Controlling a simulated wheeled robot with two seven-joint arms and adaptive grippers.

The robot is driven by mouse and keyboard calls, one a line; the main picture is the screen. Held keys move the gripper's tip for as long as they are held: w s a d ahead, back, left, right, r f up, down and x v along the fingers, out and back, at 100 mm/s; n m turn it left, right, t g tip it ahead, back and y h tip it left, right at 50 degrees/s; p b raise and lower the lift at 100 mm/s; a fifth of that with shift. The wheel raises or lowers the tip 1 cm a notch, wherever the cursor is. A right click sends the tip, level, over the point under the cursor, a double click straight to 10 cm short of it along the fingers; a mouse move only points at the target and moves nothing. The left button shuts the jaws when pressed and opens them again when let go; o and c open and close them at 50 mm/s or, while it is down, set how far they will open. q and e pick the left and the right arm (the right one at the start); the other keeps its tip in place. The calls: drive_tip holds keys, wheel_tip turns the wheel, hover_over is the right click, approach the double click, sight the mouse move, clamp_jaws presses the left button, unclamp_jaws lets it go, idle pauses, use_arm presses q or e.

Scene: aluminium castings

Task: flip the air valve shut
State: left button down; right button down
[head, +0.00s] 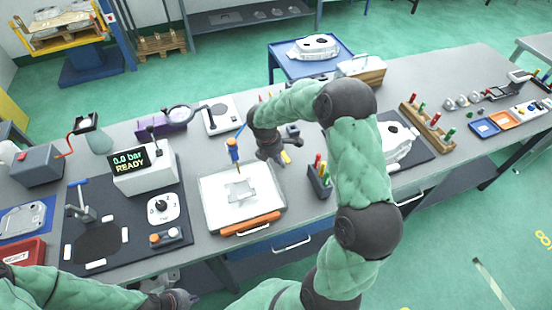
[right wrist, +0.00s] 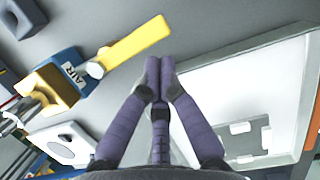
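The air valve shows in the right wrist view as a blue body (right wrist: 70,70) marked AIR, with brass fittings and a long yellow lever (right wrist: 135,45). The lever slants up and right, roughly in line with the fitting. In the head view the yellow lever (head: 285,157) is a small patch beside my right gripper (head: 272,153), which partly hides the valve. In the wrist view my right gripper's purple fingertips (right wrist: 160,68) are together with nothing between them, below and beside the lever's free end. Contact cannot be judged. My left gripper (head: 188,298) is at the bottom edge, its fingers unclear.

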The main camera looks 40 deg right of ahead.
drive_tip(key=shift+s+d+n+t+p, duration=0.3)
drive_tip(key=shift+s+d+n+p, duration=0.15)
drive_tip(key=shift+n+p, duration=0.55)
drive_tip(key=shift+s+d+r+n+p, duration=0.15)
drive_tip(key=shift+d+n+p, duration=0.25)
drive_tip(key=shift+n, duration=0.2)
drive_tip(key=shift+s+d+n+p, duration=0.15)
drive_tip(key=shift+d+n+p, duration=0.1)
drive_tip(key=shift+n+p, duration=0.3)
drive_tip(key=d+n+p, duration=0.1)
drive_tip(key=n+p, duration=0.2)
drive_tip(key=p, duration=0.1)
drive_tip(key=d+n+t+y+p, duration=0.1)
drive_tip(key=d+n+p, duration=0.1)
drive_tip(key=n+p, duration=0.1)
drive_tip(key=d+n+t+p, duration=0.1)
drive_tip(key=d+n+p, duration=0.1)
drive_tip(key=n+p, duration=0.2)
drive_tip(key=shift+w+d+r+p, duration=0.15)
drive_tip(key=shift+d+p, duration=0.1)
drive_tip(key=shift+p, duration=0.35)
drive_tip(key=shift+w+d+n+t+y+p, duration=0.15)
drive_tip(key=shift+d+n+t+y+p, duration=0.2)
drive_tip(key=shift+n+p, duration=0.25)
drive_tip(key=shift+w+d+f+p, duration=0.25)
drive_tip(key=shift+w+d+p, duration=0.15)
drive_tip(key=shift+p, duration=0.25)
drive_tip(key=shift+a+f, duration=0.1)
